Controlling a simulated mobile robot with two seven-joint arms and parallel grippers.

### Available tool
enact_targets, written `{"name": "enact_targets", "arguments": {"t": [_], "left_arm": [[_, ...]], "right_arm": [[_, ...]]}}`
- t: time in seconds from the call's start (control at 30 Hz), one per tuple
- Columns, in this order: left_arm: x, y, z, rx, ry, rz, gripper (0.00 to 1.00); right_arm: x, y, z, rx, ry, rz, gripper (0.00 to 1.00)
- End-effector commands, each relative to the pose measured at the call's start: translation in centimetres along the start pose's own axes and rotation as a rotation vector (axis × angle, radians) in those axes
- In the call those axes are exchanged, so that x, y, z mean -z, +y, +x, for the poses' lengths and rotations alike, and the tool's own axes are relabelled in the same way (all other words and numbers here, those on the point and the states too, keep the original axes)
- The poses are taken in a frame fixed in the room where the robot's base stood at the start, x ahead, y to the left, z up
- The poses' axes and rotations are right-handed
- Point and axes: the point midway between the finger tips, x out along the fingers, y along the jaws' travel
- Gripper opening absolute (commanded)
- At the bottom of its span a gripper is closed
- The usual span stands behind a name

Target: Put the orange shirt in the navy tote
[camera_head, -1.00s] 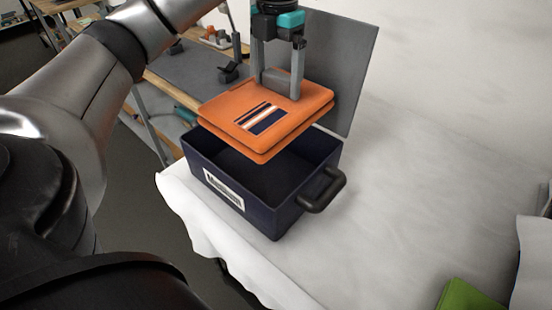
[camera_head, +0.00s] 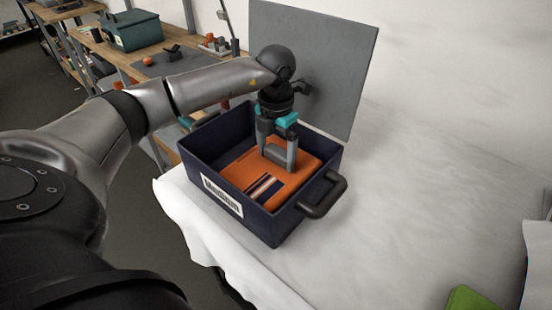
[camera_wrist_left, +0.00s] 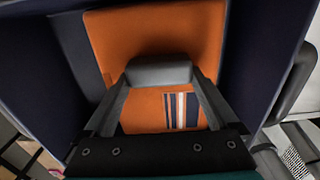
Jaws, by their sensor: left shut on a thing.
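The folded orange shirt (camera_head: 296,185), with a navy and white striped patch, lies flat inside the navy tote (camera_head: 268,229). The tote is open, with a white label on its front wall and a dark handle on its right end. My left gripper (camera_head: 278,164) reaches down into the tote and is shut on the shirt's far side. In the left wrist view the gripper (camera_wrist_left: 160,75) is over the orange shirt (camera_wrist_left: 150,30), with the tote's walls (camera_wrist_left: 262,45) around it. The shirt's underside is hidden. My right gripper is not in view.
The tote stands on a white-covered table (camera_head: 420,200), with a grey panel (camera_head: 325,65) upright behind it. A green item (camera_head: 472,300) lies at the lower right. A wooden bench (camera_head: 110,60) with a teal box (camera_head: 132,30) is at the back left. The table right of the tote is clear.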

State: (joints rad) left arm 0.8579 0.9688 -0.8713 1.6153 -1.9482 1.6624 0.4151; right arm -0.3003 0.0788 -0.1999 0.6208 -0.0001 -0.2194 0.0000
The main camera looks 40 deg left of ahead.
Motion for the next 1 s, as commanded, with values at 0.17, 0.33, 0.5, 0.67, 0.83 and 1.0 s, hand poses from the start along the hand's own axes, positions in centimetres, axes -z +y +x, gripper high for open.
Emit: {"name": "enact_targets", "arguments": {"t": [0.17, 0.33, 0.5, 0.67, 0.83, 1.0], "left_arm": [[0.0, 0.0, 2.2, 0.0, 0.0, 0.001, 0.0], [0.0, 0.0, 2.1, 0.0, -0.001, 0.001, 0.0], [0.0, 0.0, 2.5, 0.0, -0.001, 0.0, 0.0], [0.0, 0.0, 2.5, 0.0, 0.0, 0.0, 1.0], [0.0, 0.0, 2.4, 0.0, 0.0, 0.0, 1.0], [-0.1, 0.0, 0.8, 0.001, -0.004, 0.0, 1.0]], "right_arm": [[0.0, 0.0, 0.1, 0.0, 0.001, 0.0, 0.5], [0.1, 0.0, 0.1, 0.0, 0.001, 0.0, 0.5], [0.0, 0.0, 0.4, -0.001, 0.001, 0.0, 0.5], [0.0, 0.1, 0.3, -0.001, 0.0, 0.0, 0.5], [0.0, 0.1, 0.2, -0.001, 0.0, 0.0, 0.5], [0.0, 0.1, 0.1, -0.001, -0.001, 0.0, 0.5]]}}
